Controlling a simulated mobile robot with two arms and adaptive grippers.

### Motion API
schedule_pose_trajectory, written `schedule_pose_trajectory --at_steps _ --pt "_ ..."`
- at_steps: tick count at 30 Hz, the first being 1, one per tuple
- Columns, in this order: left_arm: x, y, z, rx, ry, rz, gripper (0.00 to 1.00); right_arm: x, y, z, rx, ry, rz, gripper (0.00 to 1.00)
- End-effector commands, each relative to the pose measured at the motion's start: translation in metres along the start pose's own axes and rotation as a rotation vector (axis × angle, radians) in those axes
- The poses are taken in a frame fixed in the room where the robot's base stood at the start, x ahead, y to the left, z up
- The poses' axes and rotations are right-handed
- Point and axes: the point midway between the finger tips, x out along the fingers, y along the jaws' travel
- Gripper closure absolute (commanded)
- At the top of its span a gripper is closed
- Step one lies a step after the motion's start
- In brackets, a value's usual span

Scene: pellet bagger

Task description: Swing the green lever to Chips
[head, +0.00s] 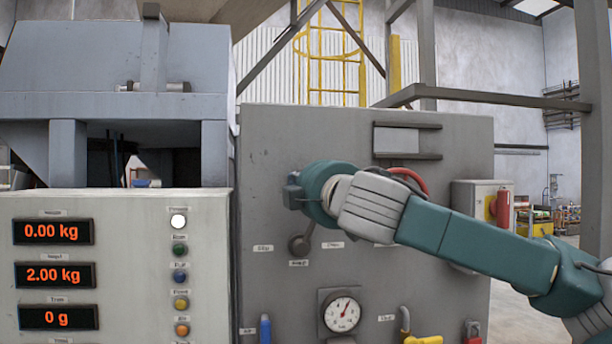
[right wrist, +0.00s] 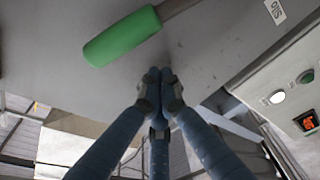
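The green lever (right wrist: 122,38) shows in the right wrist view as a green grip on a grey shaft. In the head view its dark round pivot (head: 299,246) sits on the grey panel, with a short piece of shaft rising up and right; the green grip is hidden behind my right arm. My right gripper (right wrist: 160,76) has its fingertips together with nothing between them, beside the green grip and apart from it in that picture. In the head view the right gripper (head: 292,190) points left. A "Silo" label (right wrist: 275,11) is near the shaft. My left gripper is out of view.
A control box (head: 130,260) with red displays and several buttons stands left of the panel (head: 270,140). Below the lever are a gauge (head: 341,314) and a yellow-handled valve (head: 422,339). A switch box with a red handle (head: 502,208) is at the right.

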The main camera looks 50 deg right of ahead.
Motion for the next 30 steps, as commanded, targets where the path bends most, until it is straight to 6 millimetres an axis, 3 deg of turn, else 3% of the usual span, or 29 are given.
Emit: schedule_pose_trajectory --at_steps 2,16,30 --pt "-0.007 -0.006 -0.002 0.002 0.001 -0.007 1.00 0.010 0.001 0.000 -0.002 -0.002 -0.003 1.00" --pt "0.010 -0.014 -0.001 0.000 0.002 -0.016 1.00 -0.015 -0.001 0.028 0.004 0.001 0.001 1.00" --pt "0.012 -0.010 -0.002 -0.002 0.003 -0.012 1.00 -0.018 -0.001 0.031 -0.001 0.001 0.000 1.00"
